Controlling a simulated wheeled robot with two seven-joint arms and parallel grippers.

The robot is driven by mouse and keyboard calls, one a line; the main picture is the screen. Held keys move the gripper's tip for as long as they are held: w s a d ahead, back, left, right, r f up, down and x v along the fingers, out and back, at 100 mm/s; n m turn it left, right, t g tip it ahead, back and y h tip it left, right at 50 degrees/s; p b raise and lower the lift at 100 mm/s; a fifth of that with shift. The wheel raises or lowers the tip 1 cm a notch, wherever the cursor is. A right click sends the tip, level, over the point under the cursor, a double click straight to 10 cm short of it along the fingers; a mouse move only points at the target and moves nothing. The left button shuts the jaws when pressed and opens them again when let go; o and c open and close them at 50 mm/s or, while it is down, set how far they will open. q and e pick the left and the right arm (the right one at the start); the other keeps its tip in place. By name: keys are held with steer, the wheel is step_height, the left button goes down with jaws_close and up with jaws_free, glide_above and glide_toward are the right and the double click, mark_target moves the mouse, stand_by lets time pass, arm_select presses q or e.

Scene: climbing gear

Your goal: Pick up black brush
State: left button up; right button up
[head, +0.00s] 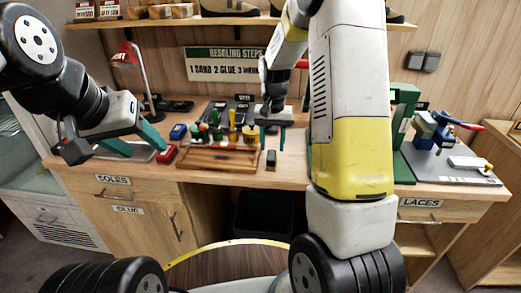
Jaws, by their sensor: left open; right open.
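A small dark block-like object (271,159), which looks like the black brush, lies on the workbench (230,179) right of the wooden board. Its bristles cannot be made out. My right gripper (272,148) points down just above and behind it, with its two teal fingers apart and nothing visible between them. Whether the fingers touch the brush cannot be told.
A wooden board (215,163) lies left of the brush, with several small bottles and tools (228,125) behind it. A red lamp (128,56) stands at the back left. A green stand (404,110) and a blue vise (432,127) stand right. My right arm hides part of the bench.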

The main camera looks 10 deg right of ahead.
mark_target(271, 154)
step_height(271, 154, down, 6)
steer(key=shift+a, duration=0.1)
jaws_close()
steer(key=shift+r, duration=0.1)
stand_by(0.4)
steer(key=shift+r, duration=0.55)
steer(key=shift+s+a+r, duration=0.1)
steer(key=shift+s+r, duration=0.2)
steer(key=shift+r, duration=0.35)
steer(key=shift+s+a+r, duration=0.1)
steer(key=shift+s+r, duration=0.15)
steer(key=shift+r, duration=0.35)
steer(key=s+a+r, duration=0.1)
steer(key=s+a, duration=0.3)
steer(key=s, duration=1)
steer(key=shift+s+r, duration=0.15)
